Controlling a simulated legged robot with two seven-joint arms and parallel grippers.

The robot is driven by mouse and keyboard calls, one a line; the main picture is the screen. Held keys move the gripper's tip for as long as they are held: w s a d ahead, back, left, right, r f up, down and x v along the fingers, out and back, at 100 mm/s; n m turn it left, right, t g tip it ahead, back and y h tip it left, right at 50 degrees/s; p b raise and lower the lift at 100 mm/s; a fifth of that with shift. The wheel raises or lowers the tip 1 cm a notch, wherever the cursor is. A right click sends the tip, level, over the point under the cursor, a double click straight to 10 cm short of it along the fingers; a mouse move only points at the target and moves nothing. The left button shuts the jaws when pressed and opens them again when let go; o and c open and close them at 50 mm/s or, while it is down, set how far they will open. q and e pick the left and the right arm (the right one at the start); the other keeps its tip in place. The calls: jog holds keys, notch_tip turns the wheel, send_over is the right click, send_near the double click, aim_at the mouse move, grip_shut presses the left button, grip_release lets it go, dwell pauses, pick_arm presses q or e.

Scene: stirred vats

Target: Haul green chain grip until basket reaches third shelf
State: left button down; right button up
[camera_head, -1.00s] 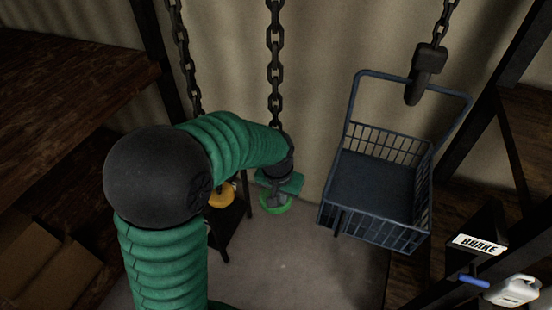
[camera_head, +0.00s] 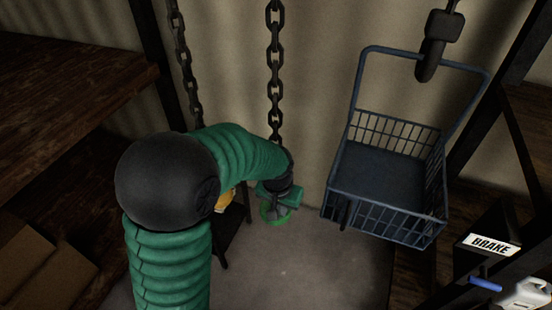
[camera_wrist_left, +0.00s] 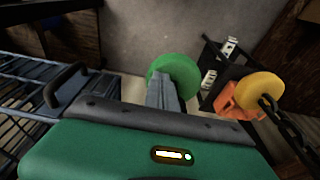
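The green chain grip (camera_head: 275,213) hangs at the bottom of the middle dark chain (camera_head: 275,75). My left gripper (camera_head: 280,197) is at it, and its grey fingers appear shut on it. The left wrist view also shows the round green grip (camera_wrist_left: 178,70) with the fingers (camera_wrist_left: 163,92) against it. The blue wire basket (camera_head: 385,185) hangs from a dark hook (camera_head: 437,48) at the right, looks empty and is clear of the floor. My right gripper is not in view.
A yellow grip (camera_head: 226,203) on the left chain (camera_head: 184,75) is partly behind my left arm. Wooden shelves (camera_head: 70,85) stand left, more at right. A BRAKE sign (camera_head: 488,244), blue lever (camera_head: 485,284) and white object (camera_head: 525,293) are lower right. Grey floor (camera_head: 300,270) is open in the middle.

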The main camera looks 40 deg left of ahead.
aim_at(281, 219)
pick_arm(q)
jog(key=shift+f+b, duration=1.65)
jog(key=shift+f, duration=0.95)
notch_tip(281, 219, up, 12)
jog(key=p, duration=1)
jog(key=shift+f, duration=0.3)
jog(key=shift+f+b, duration=1.2)
jog(key=shift+f, duration=0.35)
jog(key=shift+r+p, duration=0.4)
jog(key=shift+r, duration=0.05)
jog(key=shift+r+p, duration=0.95)
jog(key=shift+r, duration=0.2)
